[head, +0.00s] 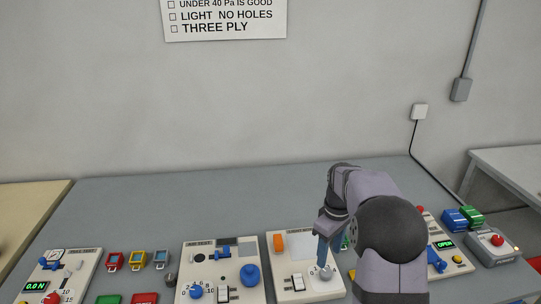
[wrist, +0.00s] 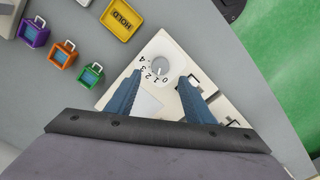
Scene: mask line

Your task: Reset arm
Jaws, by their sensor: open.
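My gripper (head: 323,262) is over a white panel (head: 306,250) near the middle of the bench in the head view. In the wrist view my gripper (wrist: 161,78) is open, with its two blue fingers apart and nothing held. A grey dial (wrist: 164,66) with numbers around it shows between and just beyond the fingertips. The dial also shows right below the fingers in the head view (head: 326,274). I cannot tell whether the fingers touch it. Part of the panel is hidden behind the fingers and my wrist.
Other panels with blue knobs (head: 250,274) and a green readout (head: 37,286) stand along the grey bench (head: 150,205). Small coloured tags (wrist: 34,32) and a yellow "HOLD" tray (wrist: 120,20) lie near the panel. A control box with a red button (head: 497,240) stands at right. The bench's back is clear.

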